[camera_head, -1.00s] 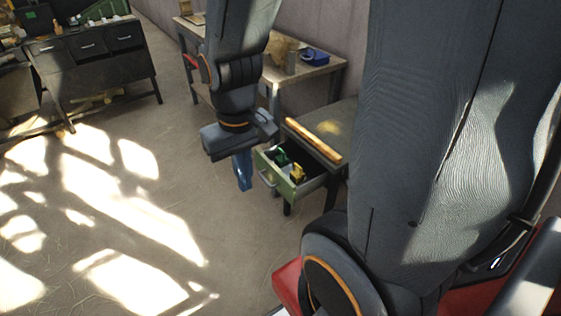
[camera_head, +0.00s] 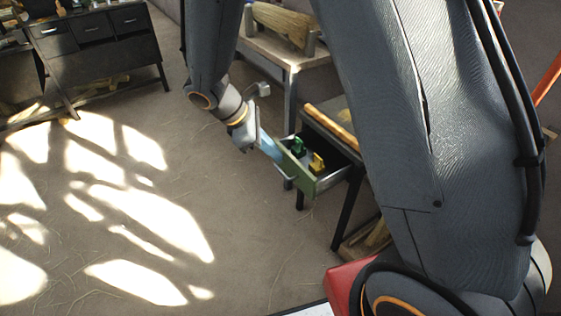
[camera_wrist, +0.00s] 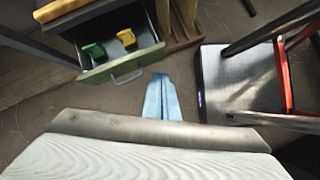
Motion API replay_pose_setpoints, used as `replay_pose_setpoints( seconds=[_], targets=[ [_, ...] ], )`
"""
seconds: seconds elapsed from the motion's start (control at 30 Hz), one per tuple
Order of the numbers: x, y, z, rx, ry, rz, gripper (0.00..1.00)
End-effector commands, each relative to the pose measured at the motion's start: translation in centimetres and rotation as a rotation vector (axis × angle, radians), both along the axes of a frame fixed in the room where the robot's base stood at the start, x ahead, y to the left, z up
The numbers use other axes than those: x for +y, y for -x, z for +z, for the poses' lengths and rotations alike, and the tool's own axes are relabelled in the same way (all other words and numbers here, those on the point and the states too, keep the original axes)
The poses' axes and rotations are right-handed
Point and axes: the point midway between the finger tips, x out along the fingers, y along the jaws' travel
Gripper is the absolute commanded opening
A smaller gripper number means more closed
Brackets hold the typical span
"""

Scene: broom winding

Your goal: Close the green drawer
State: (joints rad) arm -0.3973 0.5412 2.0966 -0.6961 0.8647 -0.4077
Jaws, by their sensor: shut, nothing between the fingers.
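The green drawer (camera_head: 297,168) is pulled out from under a small table, and a green item (camera_head: 299,147) and a yellow item (camera_head: 317,162) lie inside it. My gripper (camera_head: 272,150) has blue fingers close to the drawer's green front; whether they touch it cannot be told. In the wrist view the drawer front (camera_wrist: 121,64) with its metal handle (camera_wrist: 127,77) is above and left of the fingertips (camera_wrist: 160,77). The fingers are shut and hold nothing.
A wooden piece (camera_head: 331,125) lies on the small table's edge. A workbench with a log (camera_head: 283,25) stands behind. A dark cabinet (camera_head: 88,45) is at the upper left. The sunlit floor (camera_head: 110,200) at left is clear.

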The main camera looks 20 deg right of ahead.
Motion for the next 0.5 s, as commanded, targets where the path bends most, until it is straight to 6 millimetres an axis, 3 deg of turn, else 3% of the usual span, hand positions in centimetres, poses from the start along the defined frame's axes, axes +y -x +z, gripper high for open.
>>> replay_pose_setpoints(
  seconds=[0.03,0.2,0.37,0.5],
  targets=[
    [1.3,-1.7,-2.0,0.027,0.05,0.107,0.0],
    [4.2,-5.7,-4.6,0.081,0.189,0.366,0.0],
    [5.5,-7.3,-5.5,0.098,0.247,0.466,0.0],
    [4.9,-7.7,-6.3,0.102,0.255,0.478,0.0]
  ],
)
